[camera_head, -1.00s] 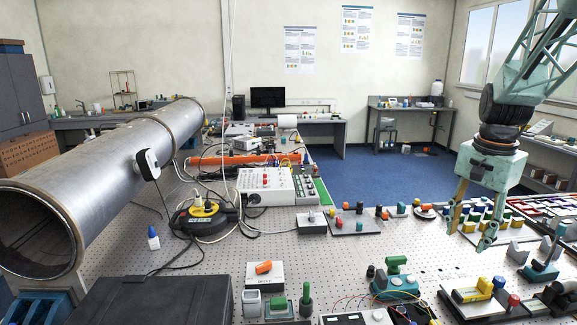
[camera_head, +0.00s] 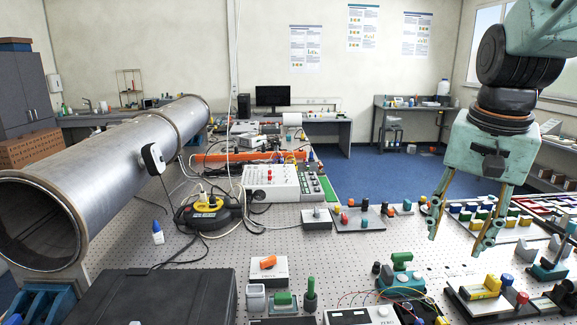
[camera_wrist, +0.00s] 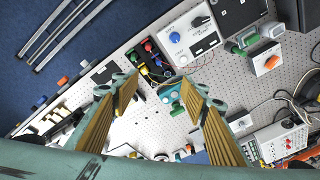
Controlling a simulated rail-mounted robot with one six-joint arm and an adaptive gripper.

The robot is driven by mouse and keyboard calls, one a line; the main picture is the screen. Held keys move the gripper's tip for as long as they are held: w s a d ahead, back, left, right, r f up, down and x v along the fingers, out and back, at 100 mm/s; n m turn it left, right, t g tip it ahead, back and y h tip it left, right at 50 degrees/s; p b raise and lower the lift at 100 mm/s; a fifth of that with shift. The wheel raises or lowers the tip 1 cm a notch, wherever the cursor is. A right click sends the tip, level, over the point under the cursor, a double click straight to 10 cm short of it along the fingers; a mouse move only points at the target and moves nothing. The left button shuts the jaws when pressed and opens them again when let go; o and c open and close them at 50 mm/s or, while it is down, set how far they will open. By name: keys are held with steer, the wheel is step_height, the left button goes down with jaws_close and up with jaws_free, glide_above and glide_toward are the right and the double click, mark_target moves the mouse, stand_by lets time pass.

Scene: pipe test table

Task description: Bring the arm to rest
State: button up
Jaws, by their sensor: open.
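My gripper (camera_head: 458,232) hangs above the right part of the perforated table (camera_head: 215,256), fingers pointing down, spread apart with nothing between them. In the wrist view my gripper (camera_wrist: 158,92) shows two yellow-padded fingers with a clear gap over the white perforated top. My arm comes in from the upper right of the head view, its upper links cut off by the frame edge.
A large metal pipe (camera_head: 100,185) lies along the left side. A black case (camera_head: 150,297) is at the front left. A green-handled device (camera_head: 402,277) and a block with a yellow part (camera_head: 485,287) stand near the gripper.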

steer(key=s+a+f+n+t+b, duration=0.1)
steer(key=s+a+n, duration=0.2)
steer(key=s+a, duration=0.3)
steer(key=s+a+f+n+b, duration=0.2)
steer(key=s+a+n, duration=0.2)
steer(key=s, duration=1.3)
steer(key=shift+s+a+n+t+y, duration=0.3)
steer(key=shift+a+t, duration=0.1)
steer(key=shift+a, duration=0.75)
steer(key=shift+d, duration=0.1)
